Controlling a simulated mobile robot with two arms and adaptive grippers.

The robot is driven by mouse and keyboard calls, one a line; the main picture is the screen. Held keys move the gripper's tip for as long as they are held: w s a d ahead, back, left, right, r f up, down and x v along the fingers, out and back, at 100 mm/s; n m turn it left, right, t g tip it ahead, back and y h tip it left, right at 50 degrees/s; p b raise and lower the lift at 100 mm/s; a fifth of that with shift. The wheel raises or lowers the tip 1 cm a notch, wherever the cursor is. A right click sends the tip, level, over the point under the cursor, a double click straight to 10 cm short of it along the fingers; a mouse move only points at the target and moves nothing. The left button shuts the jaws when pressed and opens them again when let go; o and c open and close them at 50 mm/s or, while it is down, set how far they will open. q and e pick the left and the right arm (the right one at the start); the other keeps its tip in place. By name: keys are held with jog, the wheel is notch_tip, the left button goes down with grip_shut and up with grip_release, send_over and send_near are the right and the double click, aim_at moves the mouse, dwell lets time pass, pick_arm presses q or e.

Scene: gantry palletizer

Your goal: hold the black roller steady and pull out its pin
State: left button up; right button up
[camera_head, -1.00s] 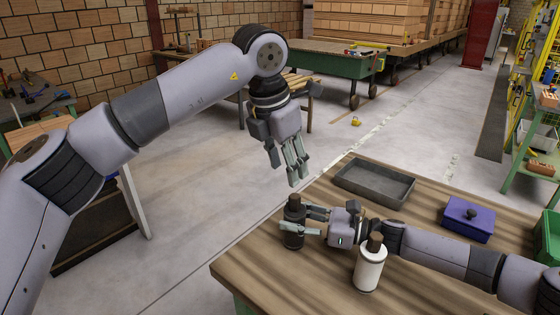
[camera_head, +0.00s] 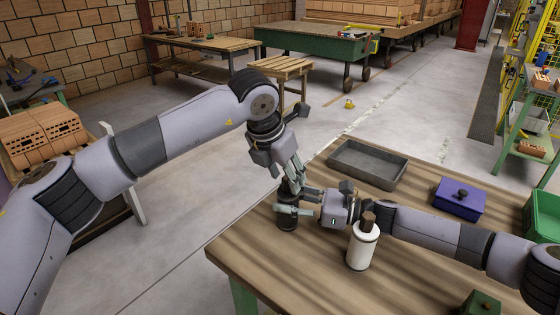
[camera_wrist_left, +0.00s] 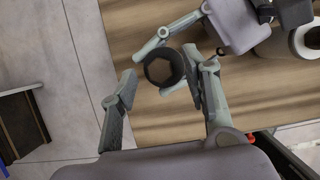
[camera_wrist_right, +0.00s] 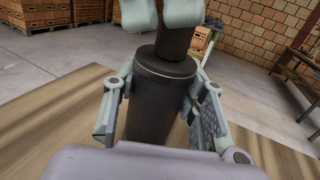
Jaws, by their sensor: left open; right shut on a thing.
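The black roller (camera_head: 288,222) stands upright near the table's left edge. Its dark brown pin (camera_wrist_right: 177,42) sticks up from its top in the right wrist view. My right gripper (camera_head: 290,208) is shut on the roller's sides, with a finger on either side in the right wrist view (camera_wrist_right: 160,105). My left gripper (camera_head: 293,186) points down just above the roller. It is open, and in the left wrist view the roller's round top (camera_wrist_left: 163,66) shows between its fingers. Its fingertips are by the pin's top; whether they touch it I cannot tell.
A white roller (camera_head: 361,248) with a brown pin stands in front of my right forearm on the wooden table (camera_head: 300,262). Behind are a grey tray (camera_head: 345,168) and a purple box (camera_head: 460,205) with a knob. Green boxes (camera_head: 545,222) stand at the right. The table's front left is clear.

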pick_arm(q)
jog(key=shift+w+d+f, duration=0.15)
jog(key=shift+w+f, duration=0.05)
jog(key=shift+f, duration=0.4)
jog(key=shift+c, duration=0.4)
grip_shut()
